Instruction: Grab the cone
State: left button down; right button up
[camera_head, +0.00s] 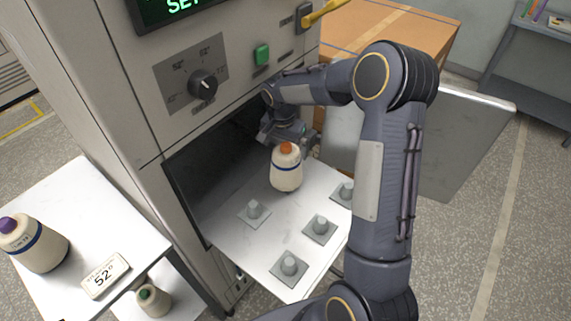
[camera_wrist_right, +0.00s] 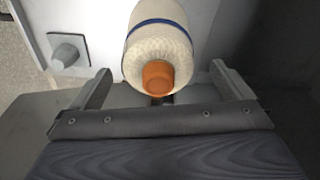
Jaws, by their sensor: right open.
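A cream yarn cone (camera_head: 286,172) with an orange tip and a blue band stands upright on the white tray (camera_head: 235,236) that juts from the machine opening. My right gripper (camera_head: 290,137) is just behind the cone in the head view, partly hidden by the cone and my arm. In the right wrist view the cone (camera_wrist_right: 160,50) lies ahead, between the lines of the two open fingers (camera_wrist_right: 165,88), with its orange tip towards the gripper. The fingers are apart and hold nothing. My left gripper is not in view.
Several empty grey pegs on square bases, such as one peg (camera_head: 289,265), stand on the tray. A purple-tipped cone (camera_head: 35,245) and a "52" display (camera_head: 105,276) are on the white side table at left. A green-tipped cone (camera_head: 153,299) sits lower. The machine cabinet (camera_head: 100,90) borders the tray.

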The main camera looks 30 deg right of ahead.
jog(key=f, duration=0.3)
jog(key=shift+w+d+f+p, duration=0.1)
jog(key=shift+d+f+p, duration=0.15)
jog(key=shift+f+p, duration=0.05)
jog(key=c, duration=1.4)
jog(key=shift+c, duration=0.8)
jog(key=shift+r, duration=0.15)
